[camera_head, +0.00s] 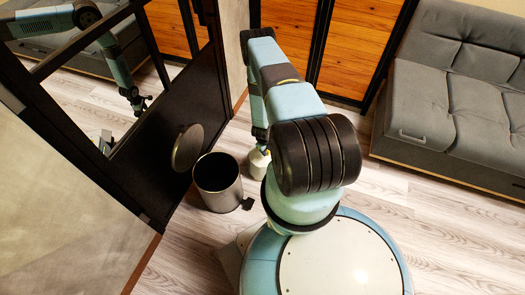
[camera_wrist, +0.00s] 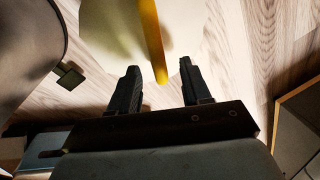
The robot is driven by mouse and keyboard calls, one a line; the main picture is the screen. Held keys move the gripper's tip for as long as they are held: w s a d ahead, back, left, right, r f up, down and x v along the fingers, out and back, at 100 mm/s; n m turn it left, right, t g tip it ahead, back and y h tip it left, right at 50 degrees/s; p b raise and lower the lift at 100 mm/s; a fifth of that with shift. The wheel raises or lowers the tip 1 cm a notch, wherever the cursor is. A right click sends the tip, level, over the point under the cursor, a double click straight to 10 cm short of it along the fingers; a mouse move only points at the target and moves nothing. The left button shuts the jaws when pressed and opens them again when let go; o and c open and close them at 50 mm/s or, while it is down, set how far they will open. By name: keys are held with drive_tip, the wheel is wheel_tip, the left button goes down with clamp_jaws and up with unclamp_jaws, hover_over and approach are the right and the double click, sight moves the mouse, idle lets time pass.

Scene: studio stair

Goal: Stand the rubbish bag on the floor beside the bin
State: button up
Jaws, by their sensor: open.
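The rubbish bag (camera_head: 257,164) is pale white and sits on the floor just right of the bin, partly hidden behind my arm. In the wrist view the pale bag (camera_wrist: 112,30) fills the top middle, with a yellow strip (camera_wrist: 152,42) running down between my fingertips. My gripper (camera_wrist: 160,68) is open, with one finger on each side of the strip's lower end; I cannot tell whether they touch it. The bin (camera_head: 217,183) is a dark metal cylinder, open at the top with its round lid (camera_head: 187,148) raised. The bin (camera_wrist: 22,45) also shows at the left of the wrist view.
The bin's pedal (camera_head: 248,204) sticks out at its lower right. A dark-framed mirror (camera_head: 75,85) stands left of the bin. A grey sofa (camera_head: 425,110) is at the right, and wooden doors (camera_head: 360,45) are at the back. Wood floor (camera_head: 440,230) is clear at the lower right.

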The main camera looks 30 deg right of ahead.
clamp_jaws()
idle(0.5)
idle(1.0)
